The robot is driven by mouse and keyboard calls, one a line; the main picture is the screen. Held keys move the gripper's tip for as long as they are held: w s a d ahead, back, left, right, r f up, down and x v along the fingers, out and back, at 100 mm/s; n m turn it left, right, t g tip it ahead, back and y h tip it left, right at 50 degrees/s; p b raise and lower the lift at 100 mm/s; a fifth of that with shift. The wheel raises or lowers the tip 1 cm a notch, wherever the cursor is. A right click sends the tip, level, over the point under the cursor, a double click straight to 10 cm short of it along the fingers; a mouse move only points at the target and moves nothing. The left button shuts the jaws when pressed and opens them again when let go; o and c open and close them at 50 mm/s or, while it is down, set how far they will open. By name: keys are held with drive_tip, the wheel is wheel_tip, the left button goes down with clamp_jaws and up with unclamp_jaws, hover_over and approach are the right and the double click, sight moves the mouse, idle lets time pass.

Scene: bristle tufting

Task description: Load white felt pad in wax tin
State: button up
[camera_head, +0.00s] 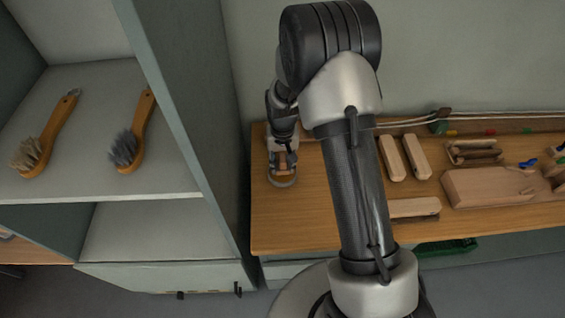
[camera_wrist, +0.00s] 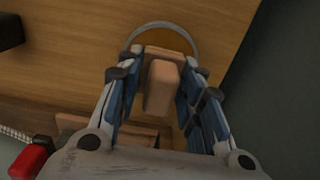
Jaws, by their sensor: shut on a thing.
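My gripper (camera_head: 283,152) is low over the left end of the wooden workbench. In the wrist view my gripper (camera_wrist: 164,72) is shut on a tan wooden block (camera_wrist: 161,88), which has a wider flat tan piece at its far end. The block also shows in the head view (camera_head: 291,161). A round tin (camera_head: 283,182) sits under the gripper, and its curved rim (camera_wrist: 166,27) shows beyond the fingertips. The block overlaps the tin in both views; I cannot tell whether it touches it. I see no white felt surface; the block's underside is hidden.
The workbench (camera_head: 320,225) carries two wooden blocks (camera_head: 404,157), a larger wooden board (camera_head: 487,187) and small tools to the right of my arm. A grey cabinet (camera_head: 185,110) stands close at the left, with two brushes (camera_head: 133,140) on its shelf.

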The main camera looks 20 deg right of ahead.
sight(282, 158)
drive_tip(key=shift+r+p, duration=1.7)
drive_tip(key=shift+r, duration=1.05)
